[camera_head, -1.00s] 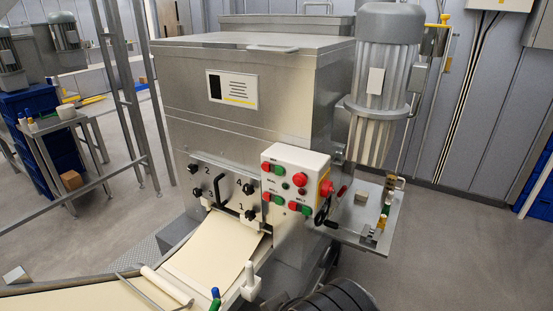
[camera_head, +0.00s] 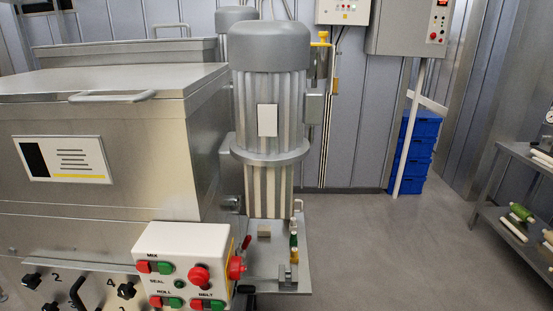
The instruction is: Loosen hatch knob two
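The hatch plate (camera_head: 66,287) with its black knobs shows at the lower left, on the front of the steel machine, cut by the frame's bottom edge. Knob two (camera_head: 32,281), a black knob, is beside the printed "2" at the plate's upper left. Another black knob (camera_head: 126,291) is beside the "4". A black handle (camera_head: 77,295) lies between them, partly cut off. Whether knob two is tight or loose I cannot tell. My gripper is not in view.
A white control box (camera_head: 183,262) with red and green buttons juts out right of the hatch. A grey motor (camera_head: 270,110) stands above a small side shelf (camera_head: 262,272). Floor is open to the right, before blue crates (camera_head: 414,150) and a steel rack (camera_head: 512,235).

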